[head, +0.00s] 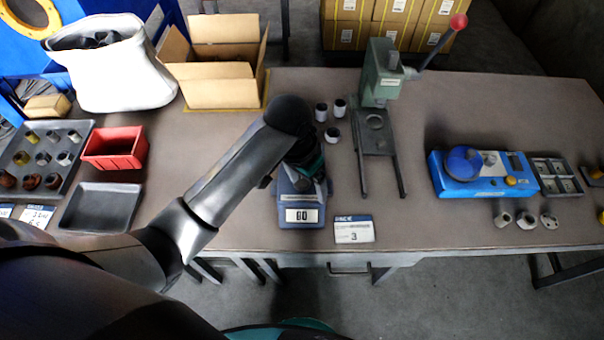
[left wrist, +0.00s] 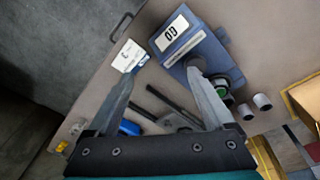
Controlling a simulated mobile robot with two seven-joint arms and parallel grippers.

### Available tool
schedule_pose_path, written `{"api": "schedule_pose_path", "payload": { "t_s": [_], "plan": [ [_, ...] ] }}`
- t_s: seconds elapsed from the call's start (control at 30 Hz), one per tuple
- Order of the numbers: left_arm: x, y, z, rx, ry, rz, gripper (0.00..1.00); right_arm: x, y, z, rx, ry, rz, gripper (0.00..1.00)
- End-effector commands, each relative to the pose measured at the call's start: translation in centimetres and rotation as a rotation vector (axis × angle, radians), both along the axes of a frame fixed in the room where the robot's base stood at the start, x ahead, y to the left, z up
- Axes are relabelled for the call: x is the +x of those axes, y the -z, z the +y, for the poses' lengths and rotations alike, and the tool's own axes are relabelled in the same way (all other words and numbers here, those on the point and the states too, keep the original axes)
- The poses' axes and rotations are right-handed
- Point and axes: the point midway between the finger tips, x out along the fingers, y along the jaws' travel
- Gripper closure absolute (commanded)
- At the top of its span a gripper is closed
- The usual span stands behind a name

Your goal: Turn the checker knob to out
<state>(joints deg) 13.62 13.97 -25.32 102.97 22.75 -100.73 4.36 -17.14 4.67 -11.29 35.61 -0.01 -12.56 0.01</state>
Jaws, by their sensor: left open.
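A blue checker box (head: 458,187) stands on the right side of the table. It carries a blue ring-shaped part (head: 462,163), a pale dial (head: 490,158) and a small yellow knob (head: 511,180); which way the knob points is too small to tell. My left gripper (head: 312,182) is over a blue display unit (head: 301,214) at the table's middle, well left of the checker box, and my arm partly hides it. In the left wrist view the fingers of my left gripper (left wrist: 160,72) are spread with nothing between them. My right gripper is not in view.
A green press (head: 381,80) with a red-tipped lever stands behind, several small cylinders beside it. A number card (head: 354,229) lies at the front edge. A red bin (head: 115,148), dark tray (head: 101,207) and open carton (head: 215,85) are left. Table between press and checker box is clear.

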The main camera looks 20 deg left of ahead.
Motion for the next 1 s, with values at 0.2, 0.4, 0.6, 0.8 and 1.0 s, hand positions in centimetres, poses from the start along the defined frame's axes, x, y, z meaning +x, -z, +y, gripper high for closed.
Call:
{"api": "schedule_pose_path", "payload": {
  "t_s": [0.2,0.4,0.6,0.8,1.0],
  "plan": [
    [5.1,-2.6,1.8,0.075,0.01,0.055,0.14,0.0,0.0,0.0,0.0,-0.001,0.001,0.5],
    [7.3,-4.4,3.1,0.113,-0.004,0.088,0.14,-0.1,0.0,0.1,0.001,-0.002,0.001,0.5],
    [7.6,-3.9,3.4,0.121,-0.01,0.098,0.14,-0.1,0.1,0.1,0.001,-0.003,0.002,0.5],
    [7.5,-0.5,3.4,0.121,-0.009,0.101,0.14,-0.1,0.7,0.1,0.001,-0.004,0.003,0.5],
    [7.5,4.0,3.3,0.121,-0.01,0.098,0.14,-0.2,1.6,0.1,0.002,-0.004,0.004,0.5]
  ]
}}
